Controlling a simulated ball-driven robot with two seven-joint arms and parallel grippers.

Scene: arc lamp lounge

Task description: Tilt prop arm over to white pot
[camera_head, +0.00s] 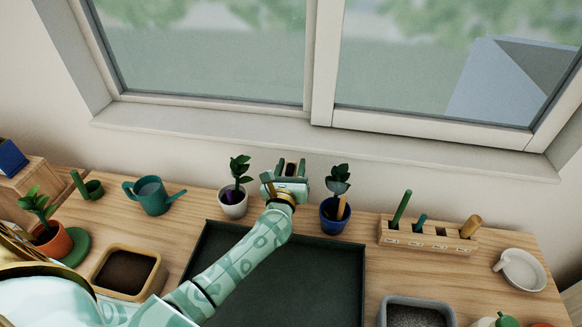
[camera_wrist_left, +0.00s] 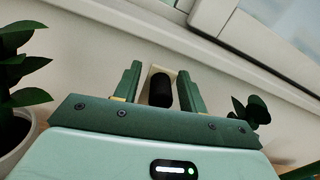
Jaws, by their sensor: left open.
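The white pot (camera_head: 233,205) with a dark green plant stands at the back of the bench, left of my left gripper (camera_head: 289,171). The pot also shows at the left edge of the left wrist view (camera_wrist_left: 22,142). My left gripper is open, its fingers pointing toward the wall below the window. Between the fingers in the left wrist view is a pale upright piece with a dark rounded end (camera_wrist_left: 160,90), which may be the prop arm. I cannot tell whether the fingers touch it. Its base is hidden behind the gripper.
A blue pot (camera_head: 335,220) with a plant stands close right of the gripper. A dark tray (camera_head: 320,270) lies under my left arm. A wooden tool rack (camera_head: 428,239) is farther right, a teal watering can (camera_head: 153,198) farther left. The window wall rises behind.

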